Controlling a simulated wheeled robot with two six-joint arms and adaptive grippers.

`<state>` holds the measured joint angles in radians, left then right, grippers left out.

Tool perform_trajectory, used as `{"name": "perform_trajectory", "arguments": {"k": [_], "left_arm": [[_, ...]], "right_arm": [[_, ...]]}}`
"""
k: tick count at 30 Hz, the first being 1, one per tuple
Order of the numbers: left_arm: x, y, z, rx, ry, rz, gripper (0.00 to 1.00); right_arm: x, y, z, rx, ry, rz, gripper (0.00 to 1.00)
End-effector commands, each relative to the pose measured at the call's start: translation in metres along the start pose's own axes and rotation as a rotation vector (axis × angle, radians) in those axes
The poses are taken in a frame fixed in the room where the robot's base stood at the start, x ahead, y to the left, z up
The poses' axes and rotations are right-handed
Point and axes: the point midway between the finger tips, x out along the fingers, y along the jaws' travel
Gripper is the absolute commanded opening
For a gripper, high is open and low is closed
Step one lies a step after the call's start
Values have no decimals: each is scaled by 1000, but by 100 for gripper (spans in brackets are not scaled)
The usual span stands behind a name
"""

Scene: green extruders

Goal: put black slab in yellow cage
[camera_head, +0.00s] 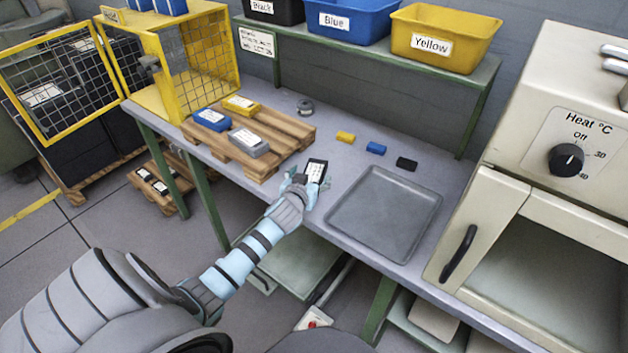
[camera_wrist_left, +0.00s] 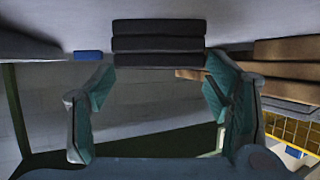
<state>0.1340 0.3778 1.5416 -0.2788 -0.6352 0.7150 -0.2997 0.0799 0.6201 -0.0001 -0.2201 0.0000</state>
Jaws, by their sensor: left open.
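The black slab (camera_head: 316,170), with a white label on top, is on the grey workbench near its front edge, right of the wooden pallet. In the left wrist view, the ridged dark side of the black slab (camera_wrist_left: 158,43) is ahead of my fingertips. My left gripper (camera_head: 306,181) is at the slab; its fingers (camera_wrist_left: 160,95) are spread wide, with nothing clamped between them. Part of the slab's near side is hidden by the gripper in the head view. The yellow cage (camera_head: 150,47) stands at the bench's left end, its mesh door (camera_head: 62,82) swung open to the left.
The wooden pallet (camera_head: 235,163) carries blue, yellow and grey slabs between the cage and my gripper. A grey tray (camera_head: 350,225) lies right of the gripper. Small yellow, blue and black blocks lie behind it. Bins labelled Black, Blue and Yellow (camera_head: 470,30) sit on the shelf; an oven (camera_head: 556,140) stands right.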

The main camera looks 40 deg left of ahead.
Motion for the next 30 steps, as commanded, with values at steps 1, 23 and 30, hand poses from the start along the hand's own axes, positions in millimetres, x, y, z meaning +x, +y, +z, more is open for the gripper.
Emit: {"name": "perform_trajectory", "arguments": {"k": [1,23,30], "left_arm": [[11,0,2,-2,-1,-1,72],[25,1,0,0,0,2,5],[24,1,-3,0,1,1,5]], "right_arm": [[6,0,0,0,0,0,40],[8,-1,1,0,0,0,40],[7,0,1,0,0,0,40]]}}
